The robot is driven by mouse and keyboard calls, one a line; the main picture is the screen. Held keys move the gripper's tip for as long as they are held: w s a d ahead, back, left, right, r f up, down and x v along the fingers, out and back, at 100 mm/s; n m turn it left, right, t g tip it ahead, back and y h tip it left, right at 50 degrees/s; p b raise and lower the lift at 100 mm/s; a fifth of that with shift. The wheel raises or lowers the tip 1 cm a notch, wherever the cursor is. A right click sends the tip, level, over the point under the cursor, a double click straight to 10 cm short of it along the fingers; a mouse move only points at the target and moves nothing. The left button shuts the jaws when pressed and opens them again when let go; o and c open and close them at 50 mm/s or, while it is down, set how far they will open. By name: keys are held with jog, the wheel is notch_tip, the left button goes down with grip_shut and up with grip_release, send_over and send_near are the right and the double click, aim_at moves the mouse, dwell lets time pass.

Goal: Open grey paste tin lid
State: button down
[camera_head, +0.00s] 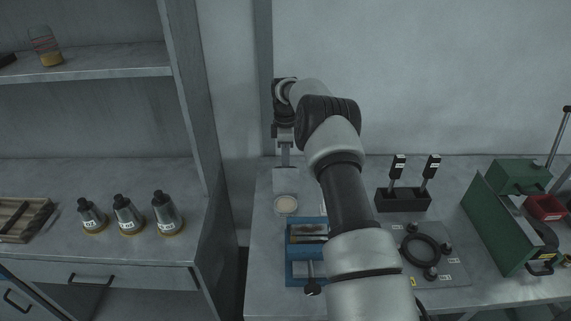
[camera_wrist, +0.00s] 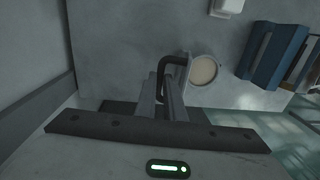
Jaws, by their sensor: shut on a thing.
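The paste tin (camera_head: 286,205) stands at the back left of the right-hand bench, its round mouth uncovered and pale cream paste showing. It also shows in the wrist view (camera_wrist: 204,71). Its grey lid (camera_head: 286,180) stands raised at the tin's far side, about upright; in the wrist view the lid (camera_wrist: 187,66) is seen nearly edge-on beside the mouth. My gripper (camera_wrist: 171,90) is shut on the lid's dark bent handle (camera_wrist: 166,64). In the head view my gripper (camera_head: 285,157) is just above the lid; the handle is not clear there.
Right of my arm are a black stand with two upright handles (camera_head: 403,203), a plate with a black ring (camera_head: 445,268) and a green machine (camera_head: 497,225). Several grey bottles (camera_head: 128,217) stand on the left bench.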

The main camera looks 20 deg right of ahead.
jog(key=shift+w+d+r, duration=0.1)
jog(key=shift+w, duration=0.25)
jog(key=c, duration=1.8)
grip_release()
jog(key=shift+c, duration=0.2)
notch_tip(320, 180, up, 17)
jog(key=w+p, duration=0.1)
jog(key=p, duration=0.5)
jog(key=shift+d+r, duration=0.15)
